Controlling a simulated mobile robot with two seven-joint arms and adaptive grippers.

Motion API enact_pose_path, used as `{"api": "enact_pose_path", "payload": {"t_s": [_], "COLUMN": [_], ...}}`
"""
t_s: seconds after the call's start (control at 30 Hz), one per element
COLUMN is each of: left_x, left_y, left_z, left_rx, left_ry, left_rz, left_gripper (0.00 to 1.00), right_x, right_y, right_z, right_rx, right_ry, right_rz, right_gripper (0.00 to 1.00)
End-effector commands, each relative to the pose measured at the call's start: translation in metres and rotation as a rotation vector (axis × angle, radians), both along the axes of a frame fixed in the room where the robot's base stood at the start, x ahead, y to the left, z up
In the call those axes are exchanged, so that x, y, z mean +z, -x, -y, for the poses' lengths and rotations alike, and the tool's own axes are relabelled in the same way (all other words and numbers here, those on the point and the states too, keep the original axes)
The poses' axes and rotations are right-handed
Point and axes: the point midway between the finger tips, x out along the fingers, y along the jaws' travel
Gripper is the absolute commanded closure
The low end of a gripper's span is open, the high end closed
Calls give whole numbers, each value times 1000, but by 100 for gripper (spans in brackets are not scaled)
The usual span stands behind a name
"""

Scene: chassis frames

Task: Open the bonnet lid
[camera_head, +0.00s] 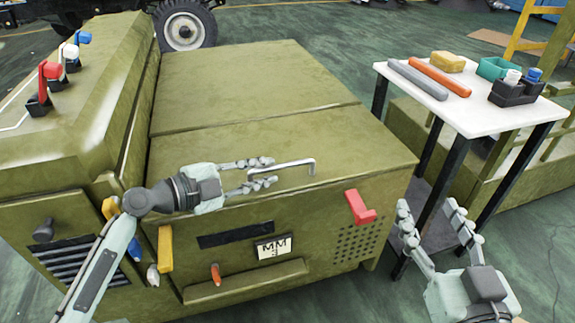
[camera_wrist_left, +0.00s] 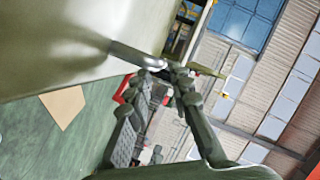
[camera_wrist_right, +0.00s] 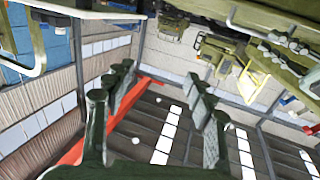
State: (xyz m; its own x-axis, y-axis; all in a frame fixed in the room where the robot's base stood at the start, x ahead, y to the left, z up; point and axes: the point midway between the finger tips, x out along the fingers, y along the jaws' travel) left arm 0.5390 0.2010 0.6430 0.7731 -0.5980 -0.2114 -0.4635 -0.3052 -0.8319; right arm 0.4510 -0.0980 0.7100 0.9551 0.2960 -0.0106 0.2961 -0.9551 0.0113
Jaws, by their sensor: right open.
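The bonnet lid (camera_head: 250,85) is the olive-green top panel of the machine, lying down flat. A thin metal bar handle (camera_head: 297,163) stands on its front part; it also shows in the left wrist view (camera_wrist_left: 135,55). My left gripper (camera_head: 273,171) is at the handle's left end, fingers apart, one on each side of that end. In the left wrist view the handle reaches the fingertips (camera_wrist_left: 165,69); contact is unclear. My right gripper (camera_head: 427,205) is open and empty, right of the machine's front and in front of the white table.
A white-topped table (camera_head: 455,105) stands at right with a grey bar, an orange bar, a yellow block and a dark holder (camera_head: 515,90). A red bracket (camera_head: 358,207) sticks out of the machine's front. Green floor is clear at the front right.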

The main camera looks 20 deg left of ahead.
Motion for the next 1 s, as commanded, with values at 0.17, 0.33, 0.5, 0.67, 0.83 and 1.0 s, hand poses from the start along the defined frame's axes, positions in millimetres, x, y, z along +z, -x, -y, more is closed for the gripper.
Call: {"api": "enact_pose_path", "payload": {"t_s": [0.17, 0.33, 0.5, 0.67, 0.83, 1.0], "left_x": [-4, -9, -12, -13, -13, -13], "left_y": [-24, -40, -46, -46, -46, -46], "left_z": [19, 31, 36, 36, 36, 36], "left_rx": [0, 2, 0, 0, 0, 1], "left_ry": [3, 3, 0, -1, -1, 0], "left_rz": [1, 0, 0, -1, -1, -2], "left_gripper": [80, 80, 80, 80, 93, 100], "right_x": [-18, -30, -35, -36, -35, -35], "right_y": [-1, 0, 0, 0, 0, 0], "right_z": [9, 15, 18, 18, 18, 18], "right_rx": [-18, -29, -34, -35, -35, -35], "right_ry": [41, 65, 74, 75, 75, 74], "right_rz": [-85, -138, -158, -159, -159, -158], "right_gripper": [45, 45, 45, 45, 45, 45]}}
